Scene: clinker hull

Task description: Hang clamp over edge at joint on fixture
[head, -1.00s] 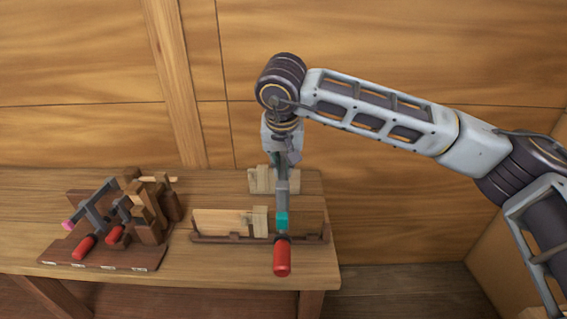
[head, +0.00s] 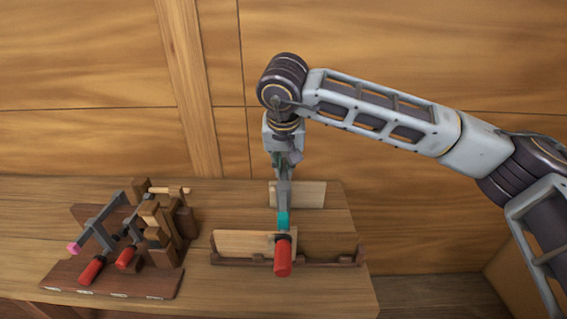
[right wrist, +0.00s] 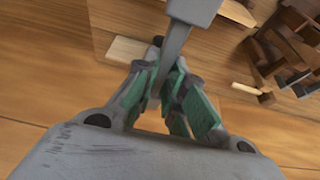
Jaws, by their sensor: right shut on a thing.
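My right gripper (head: 284,160) is shut on a clamp (head: 283,255), which hangs upright with a grey bar, a teal part and a red handle at the bottom. The right wrist view shows the green-padded fingers (right wrist: 170,95) around the grey bar (right wrist: 174,48). The fixture (head: 335,262) is a dark wooden rail on the table holding a pale board (head: 245,242). In the head view the clamp overlaps the board's right end and hides that spot; I cannot tell whether they touch. My left gripper is not in view.
A dark wooden rack (head: 110,280) with more red-handled clamps (head: 92,270) and wooden blocks stands on the table at left. Another pale board (head: 310,194) lies behind the fixture. The table (head: 225,290) is clear in front of the fixture; its right edge is close by.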

